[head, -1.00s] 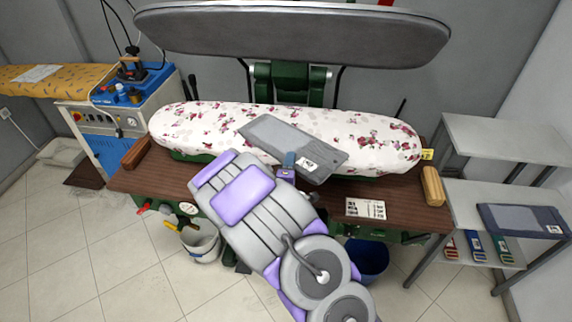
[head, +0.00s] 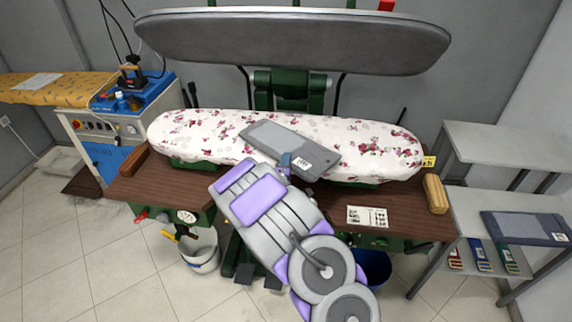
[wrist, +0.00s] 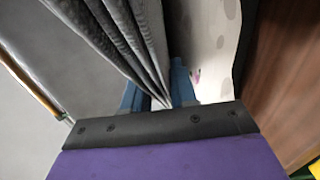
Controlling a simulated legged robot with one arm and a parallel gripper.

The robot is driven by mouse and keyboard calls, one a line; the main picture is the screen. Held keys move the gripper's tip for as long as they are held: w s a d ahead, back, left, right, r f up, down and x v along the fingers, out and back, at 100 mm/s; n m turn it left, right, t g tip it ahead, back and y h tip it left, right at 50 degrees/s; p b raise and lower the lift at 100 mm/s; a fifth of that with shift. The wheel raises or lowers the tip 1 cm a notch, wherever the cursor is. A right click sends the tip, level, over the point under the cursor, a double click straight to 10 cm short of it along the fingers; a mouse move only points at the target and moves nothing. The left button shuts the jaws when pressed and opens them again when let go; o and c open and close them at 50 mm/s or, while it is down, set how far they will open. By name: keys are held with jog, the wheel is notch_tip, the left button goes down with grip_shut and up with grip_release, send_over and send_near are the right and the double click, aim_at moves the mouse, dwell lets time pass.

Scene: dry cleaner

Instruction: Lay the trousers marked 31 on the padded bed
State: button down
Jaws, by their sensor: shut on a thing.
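A folded grey pair of trousers (head: 268,138) lies slantwise over the padded bed (head: 385,140), which has a white cover with dark pink flowers. A white tag (head: 302,163) sits near the trousers' near right end; its number is too small to read surely. My gripper (head: 285,162) is shut on the near edge of the trousers, at the bed's front edge. In the wrist view, the trousers' grey folds (wrist: 125,45) run between my blue fingertips, beside the bed's cover (wrist: 212,45). I cannot tell whether the trousers rest fully on the bed.
The press's grey upper plate (head: 290,42) is raised above the bed. A wooden table (head: 395,205) surrounds the bed's front, with a printed card (head: 367,216) on it. Dark blue folded trousers (head: 525,228) lie on the right shelf. An ironing station (head: 125,125) stands left.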

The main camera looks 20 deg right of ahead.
jog(key=c, duration=0.9)
grip_release()
jog(key=p+v, duration=0.2)
jog(key=v, duration=1)
